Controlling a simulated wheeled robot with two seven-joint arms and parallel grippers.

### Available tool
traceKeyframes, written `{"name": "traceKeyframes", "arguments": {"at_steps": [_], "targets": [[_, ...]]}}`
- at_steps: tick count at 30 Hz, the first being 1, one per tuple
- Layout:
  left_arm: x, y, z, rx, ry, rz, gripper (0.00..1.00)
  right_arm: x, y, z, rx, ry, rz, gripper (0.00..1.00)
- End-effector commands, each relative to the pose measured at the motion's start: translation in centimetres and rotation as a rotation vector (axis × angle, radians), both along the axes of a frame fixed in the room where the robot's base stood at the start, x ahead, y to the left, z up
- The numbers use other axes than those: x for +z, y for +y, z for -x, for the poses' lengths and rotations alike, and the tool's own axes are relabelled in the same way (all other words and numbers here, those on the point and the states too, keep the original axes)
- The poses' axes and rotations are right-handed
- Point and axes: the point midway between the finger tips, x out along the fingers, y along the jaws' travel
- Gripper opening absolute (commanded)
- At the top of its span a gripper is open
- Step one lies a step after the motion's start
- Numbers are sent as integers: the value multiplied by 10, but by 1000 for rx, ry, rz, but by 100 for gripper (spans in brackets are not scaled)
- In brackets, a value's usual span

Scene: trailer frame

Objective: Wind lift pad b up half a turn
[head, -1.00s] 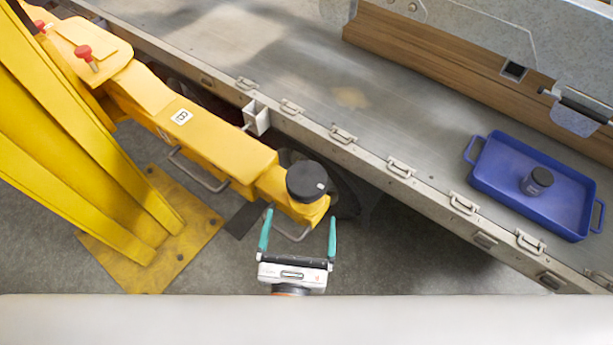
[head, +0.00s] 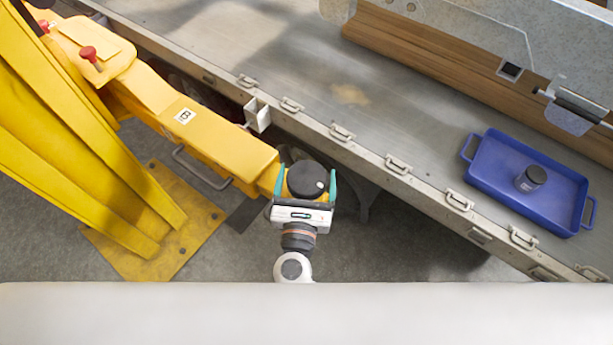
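Lift pad b is the round black pad (head: 306,180) at the end of the yellow lift arm (head: 215,140), which carries a "B" label (head: 185,116). A small white mark shows near the pad's right edge. My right gripper (head: 307,182) comes in from below, with one teal finger on each side of the pad. The fingers are apart, and the pad lies between them. I cannot tell whether they touch it. My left gripper is out of view.
A yellow post (head: 80,140) with a floor plate stands at the left. The trailer's metal rail (head: 345,135) with several latches runs diagonally just beyond the pad. A blue tray (head: 540,205) holding a small dark jar (head: 531,178) sits on the trailer deck at right.

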Motion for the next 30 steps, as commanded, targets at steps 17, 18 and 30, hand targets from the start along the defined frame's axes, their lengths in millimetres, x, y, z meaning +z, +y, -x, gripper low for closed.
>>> {"name": "traceKeyframes", "arguments": {"at_steps": [17,18,30], "targets": [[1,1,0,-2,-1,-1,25,0,-1,0,64,-2,2,53],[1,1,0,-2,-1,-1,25,1,-1,0,85,-3,3,53],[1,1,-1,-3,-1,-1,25,0,-3,0,416,-4,7,53]]}}
